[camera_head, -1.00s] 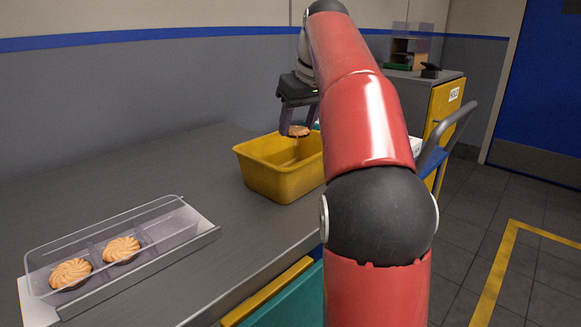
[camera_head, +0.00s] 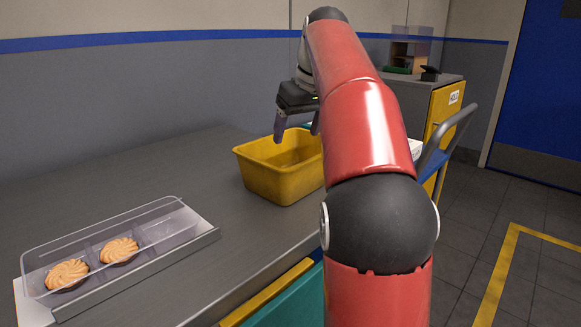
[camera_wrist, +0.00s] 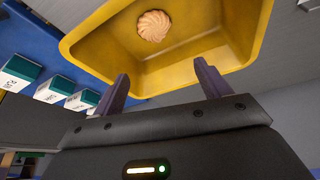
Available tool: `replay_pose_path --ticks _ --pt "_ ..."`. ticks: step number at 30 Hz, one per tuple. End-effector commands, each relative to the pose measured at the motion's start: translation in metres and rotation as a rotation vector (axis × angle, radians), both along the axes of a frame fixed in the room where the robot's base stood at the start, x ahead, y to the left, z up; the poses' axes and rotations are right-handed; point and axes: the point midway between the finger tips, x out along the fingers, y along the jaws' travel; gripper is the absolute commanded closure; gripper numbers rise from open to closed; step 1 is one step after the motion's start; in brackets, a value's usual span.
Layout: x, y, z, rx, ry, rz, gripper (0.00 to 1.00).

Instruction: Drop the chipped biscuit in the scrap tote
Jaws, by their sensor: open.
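The yellow scrap tote (camera_head: 270,178) stands on the grey bench beside my arm. My gripper (camera_head: 297,130) is open above the tote, with its two fingers apart and nothing between them. In the wrist view a swirled biscuit (camera_wrist: 153,25) lies on the floor of the yellow tote (camera_wrist: 262,30), beyond the fingertips (camera_wrist: 163,75) and apart from them. Its chip cannot be made out. In the head view the tote's near wall hides this biscuit.
A clear tray (camera_head: 160,232) at the bench's front left holds two swirled biscuits (camera_head: 68,273) and (camera_head: 119,250), its right compartment empty. Several white and teal boxes (camera_wrist: 82,98) show beside the tote in the wrist view. A cabinet (camera_head: 445,105) stands behind my arm.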

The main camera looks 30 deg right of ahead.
Motion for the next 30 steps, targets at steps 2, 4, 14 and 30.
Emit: replay_pose_path --ticks 2,4,14,30 --pt "-0.003 -0.001 0.009 -0.001 -0.002 0.000 0.24" --pt "-0.007 -0.001 0.021 -0.001 -0.003 -0.001 0.24" --pt "-0.025 -0.004 0.062 0.000 -0.001 -0.001 0.24" --pt "-0.029 -0.003 0.070 0.000 0.000 0.000 0.24"
